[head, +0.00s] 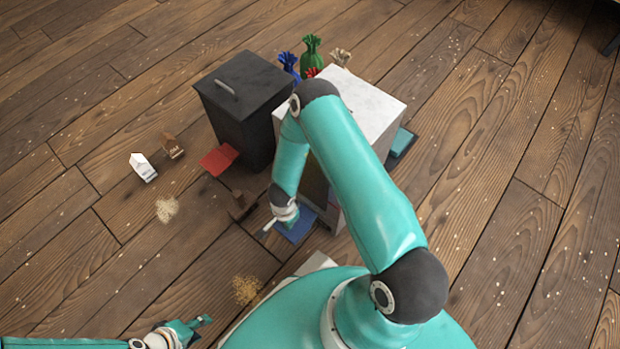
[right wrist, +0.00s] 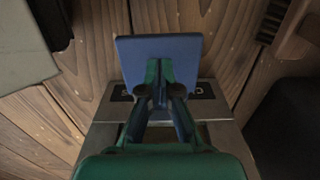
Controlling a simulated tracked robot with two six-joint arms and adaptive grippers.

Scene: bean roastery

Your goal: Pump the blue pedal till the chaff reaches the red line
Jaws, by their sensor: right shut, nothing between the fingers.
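The blue pedal (head: 298,229) sticks out low at the front of the white cabinet (head: 385,100). In the right wrist view the pedal (right wrist: 187,48) is a flat blue plate on a grey metal base (right wrist: 103,110). My right gripper (right wrist: 158,78) is shut and empty, its fingertips over the middle of the pedal; I cannot tell if they touch it. My right arm hides much of the cabinet's front, and I cannot make out the chaff level or the red line. My left gripper (head: 202,321) is at the bottom left, away from the pedal; its opening is unclear.
A black lidded bin (head: 232,115) stands left of the cabinet, with a red plate (head: 218,160) in front. A brown brush (head: 239,206) lies near the pedal. Two small cartons and chaff piles (head: 246,289) are on the floor. Small sacks (head: 312,55) stand behind.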

